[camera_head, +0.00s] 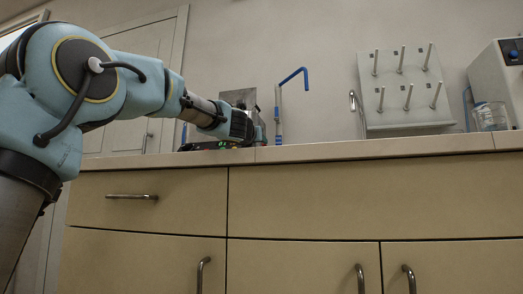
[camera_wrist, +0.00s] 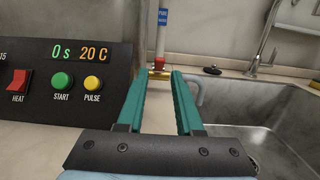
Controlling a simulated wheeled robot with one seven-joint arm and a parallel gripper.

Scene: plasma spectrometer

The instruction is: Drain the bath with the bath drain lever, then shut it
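In the wrist view, the dark control panel of the bath (camera_wrist: 60,80) stands at the left, with a red HEAT switch, a green START button and a yellow PULSE button. Its display reads 0 s and 20 C. My gripper (camera_wrist: 161,78) points forward just right of the panel, its two teal fingers apart with nothing seen held between them. A pale grey-blue curved piece (camera_wrist: 197,88) shows beside the right finger; I cannot tell whether it is the drain lever. In the head view, my arm largely hides the bath, and only small lit panel parts (camera_head: 223,145) show.
A sink (camera_wrist: 255,120) with a tap (camera_wrist: 264,45) lies at the right in the wrist view. A labelled upright pipe with a brass fitting (camera_wrist: 160,73) stands ahead. In the head view, a peg rack (camera_head: 405,90) and a boxed device (camera_head: 500,72) stand farther right.

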